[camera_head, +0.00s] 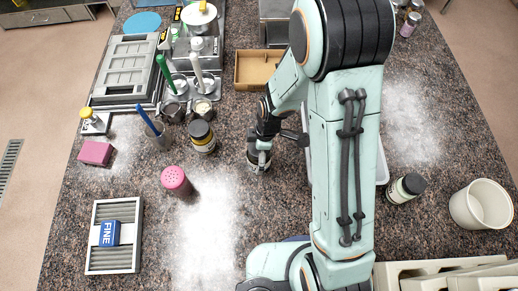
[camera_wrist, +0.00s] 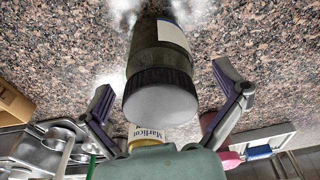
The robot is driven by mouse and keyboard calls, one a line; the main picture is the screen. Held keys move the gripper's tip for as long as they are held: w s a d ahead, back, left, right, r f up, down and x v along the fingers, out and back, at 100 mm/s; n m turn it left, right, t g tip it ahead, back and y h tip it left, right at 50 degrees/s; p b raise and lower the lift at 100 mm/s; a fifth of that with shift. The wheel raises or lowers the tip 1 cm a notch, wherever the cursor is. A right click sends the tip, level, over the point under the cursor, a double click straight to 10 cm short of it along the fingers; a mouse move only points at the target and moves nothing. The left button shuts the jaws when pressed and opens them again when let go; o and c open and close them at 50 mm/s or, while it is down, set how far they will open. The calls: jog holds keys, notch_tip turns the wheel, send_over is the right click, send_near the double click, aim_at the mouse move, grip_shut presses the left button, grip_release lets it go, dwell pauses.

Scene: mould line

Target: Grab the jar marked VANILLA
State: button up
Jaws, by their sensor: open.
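A dark glass jar with a ribbed black lid and grey top stands in the wrist view (camera_wrist: 160,85), with a white and blue label partly in sight. No word on it can be read. My gripper (camera_wrist: 163,76) is open, with one finger on each side of this jar and gaps showing. In the head view my gripper (camera_head: 262,146) is over a jar (camera_head: 258,165) that it mostly hides. A yellow-labelled jar (camera_head: 202,138) stands to its left; its label in the wrist view (camera_wrist: 147,133) seems to read "Marlicot". Another dark-lidded jar (camera_head: 405,188) stands at right. I see no VANILLA marking.
A pink shaker (camera_head: 175,180) stands front left of the gripper. A cardboard tray (camera_head: 257,70) lies behind it. A white cup (camera_head: 481,205) stands at far right. A FINE block (camera_head: 109,232) lies at front left. Powdered counter in front of the gripper is clear.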

jog(key=shift+f, duration=0.25)
jog(key=c, duration=1.3)
